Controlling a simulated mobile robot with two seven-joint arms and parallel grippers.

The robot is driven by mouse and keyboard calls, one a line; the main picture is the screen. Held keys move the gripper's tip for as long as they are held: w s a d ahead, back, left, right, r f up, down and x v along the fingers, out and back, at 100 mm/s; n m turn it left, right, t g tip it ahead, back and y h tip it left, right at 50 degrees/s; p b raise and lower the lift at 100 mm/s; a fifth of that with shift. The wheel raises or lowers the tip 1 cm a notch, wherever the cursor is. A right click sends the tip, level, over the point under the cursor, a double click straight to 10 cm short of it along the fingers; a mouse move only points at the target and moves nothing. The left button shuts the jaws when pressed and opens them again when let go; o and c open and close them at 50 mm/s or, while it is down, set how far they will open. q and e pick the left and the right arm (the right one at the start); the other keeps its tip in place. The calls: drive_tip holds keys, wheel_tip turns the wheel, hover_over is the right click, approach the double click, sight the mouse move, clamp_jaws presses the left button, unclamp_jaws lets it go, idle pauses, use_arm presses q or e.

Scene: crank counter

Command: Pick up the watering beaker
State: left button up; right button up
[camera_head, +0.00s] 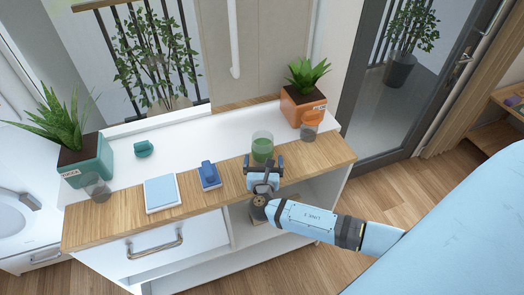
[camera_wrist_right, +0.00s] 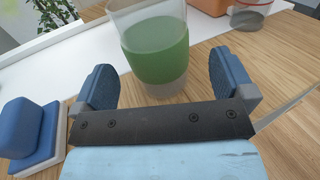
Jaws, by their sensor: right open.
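A clear beaker with a green band or filling (camera_head: 262,147) stands upright on the wooden counter. It also shows in the right wrist view (camera_wrist_right: 157,48), between the fingers of my right gripper (camera_wrist_right: 161,80). The blue fingers are open, one on each side, with a visible gap to the glass. In the head view, my right gripper (camera_head: 263,167) is at the near side of the beaker, by the counter's front edge. The beaker's lower part is partly hidden there by the gripper. My left gripper is not in view.
An orange pot (camera_head: 300,105) and a clear cup (camera_head: 309,131) stand to the right. A teal pot (camera_head: 86,163) and another clear cup (camera_head: 97,188) stand at left. A blue block-like device (camera_head: 209,176) and a pale blue pad (camera_head: 161,192) lie between.

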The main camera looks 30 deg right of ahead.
sight(262, 155)
drive_tip(key=shift+w+d+r, duration=0.15)
drive_tip(key=shift+w+d, duration=0.05)
drive_tip(key=shift+w, duration=0.1)
drive_tip(key=p+x, duration=0.1)
drive_tip(key=x, duration=0.3)
drive_tip(key=shift+w, duration=0.4)
drive_tip(key=c, duration=1.2)
